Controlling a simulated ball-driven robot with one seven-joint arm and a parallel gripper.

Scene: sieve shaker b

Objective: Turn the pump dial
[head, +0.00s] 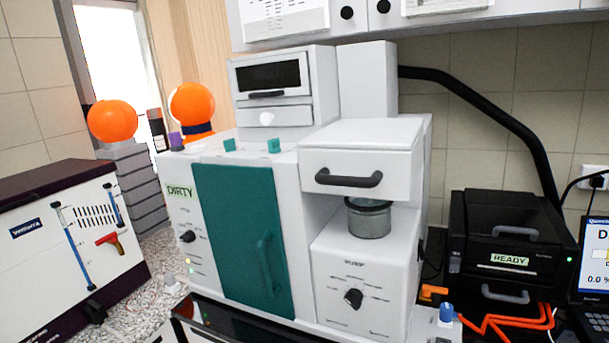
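The pump dial (353,298) is a small black knob on the white front panel of the machine's lower right block, in the head view. The word "PUMP" stands above it, with small printed marks around it. The marks are too small to read. My gripper does not show in the head view, and nothing touches the dial.
Another black knob (187,236) sits on the left panel under a "DIRTY" label (179,191). A teal door (242,240) lies between. Above the dial are a metal cup (369,218) and a drawer (360,165). A black "READY" unit (510,240) and orange cable (510,322) stand right.

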